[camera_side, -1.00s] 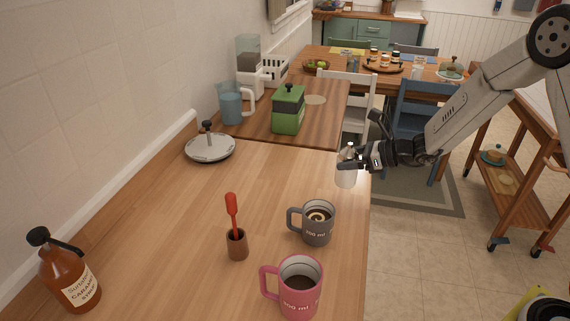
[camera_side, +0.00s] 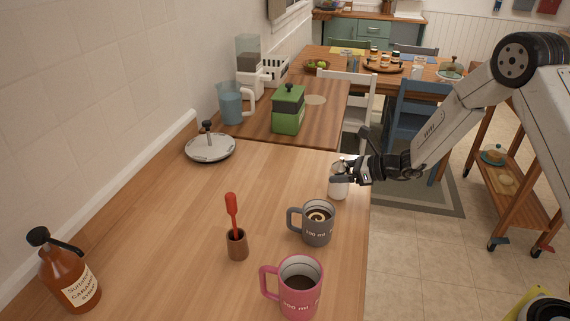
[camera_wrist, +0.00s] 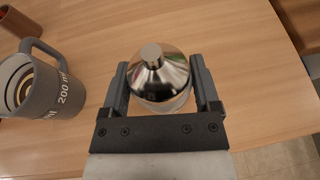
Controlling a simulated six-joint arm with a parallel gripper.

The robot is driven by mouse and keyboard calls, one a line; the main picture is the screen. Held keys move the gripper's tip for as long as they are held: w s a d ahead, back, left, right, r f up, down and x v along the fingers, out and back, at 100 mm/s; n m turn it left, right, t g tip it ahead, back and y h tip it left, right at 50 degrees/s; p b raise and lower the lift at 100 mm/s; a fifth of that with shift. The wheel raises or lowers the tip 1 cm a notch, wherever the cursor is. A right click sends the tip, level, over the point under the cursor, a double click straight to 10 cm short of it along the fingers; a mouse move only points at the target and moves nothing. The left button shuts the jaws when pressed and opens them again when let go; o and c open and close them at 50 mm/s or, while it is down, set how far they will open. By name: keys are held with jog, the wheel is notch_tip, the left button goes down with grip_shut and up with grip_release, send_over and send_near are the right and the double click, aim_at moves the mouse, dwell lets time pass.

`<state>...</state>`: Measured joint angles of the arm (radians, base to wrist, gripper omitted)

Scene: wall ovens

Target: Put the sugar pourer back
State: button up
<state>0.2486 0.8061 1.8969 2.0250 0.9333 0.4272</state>
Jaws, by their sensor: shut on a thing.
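The sugar pourer (camera_side: 338,186) is a small pale container with a shiny metal cone top. It is upright near the right edge of the wooden counter (camera_side: 270,180), behind the grey mug. My gripper (camera_side: 342,171) comes in from the right and is shut on it. In the wrist view the pourer (camera_wrist: 160,75) sits between the two fingers of my gripper (camera_wrist: 160,88), its metal spout facing the camera. I cannot tell whether its base touches the counter.
A grey mug (camera_side: 318,228) of coffee stands close by, with a pink mug (camera_side: 300,292) nearer the camera. A brown cup (camera_side: 237,246) holds a red-handled tool. A caramel syrup bottle (camera_side: 70,275) and a grey lidded disc (camera_side: 209,149) stand left. The counter's middle is clear.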

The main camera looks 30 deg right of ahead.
jog(key=shift+f, duration=0.2)
jog(key=o, duration=1.3)
jog(key=shift+c, duration=0.2)
jog(key=shift+s+d+r, duration=0.35)
jog(key=shift+s, duration=0.05)
jog(key=v, duration=1.1)
jog(key=shift+f, duration=0.1)
